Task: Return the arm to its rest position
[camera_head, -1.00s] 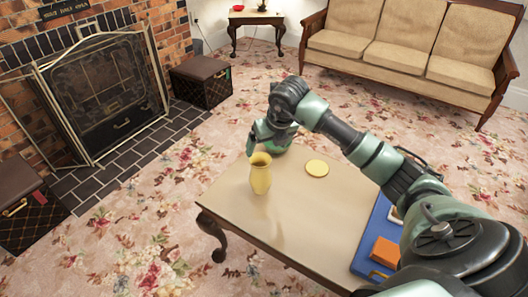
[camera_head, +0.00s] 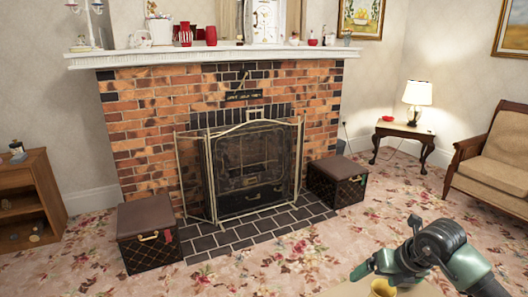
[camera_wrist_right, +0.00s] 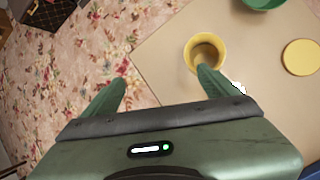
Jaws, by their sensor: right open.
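My right arm comes in at the bottom right of the head view, bent at the elbow. Its gripper (camera_head: 368,272) hangs low by the tan table (camera_head: 335,290). In the wrist view the two green fingers of this gripper (camera_wrist_right: 160,80) are spread apart, with only carpet and table edge seen between them. A yellow vase (camera_wrist_right: 204,52) stands on the table just beyond the right-hand finger; its top also shows in the head view (camera_head: 383,288). I cannot tell whether finger and vase touch. My left gripper is not in view.
The wrist view shows a yellow disc (camera_wrist_right: 302,58) on the table and part of a green object (camera_wrist_right: 262,3) at the top. The head view shows the fireplace screen (camera_head: 252,165), two boxes (camera_head: 338,180), a side table (camera_head: 405,132) and open carpet.

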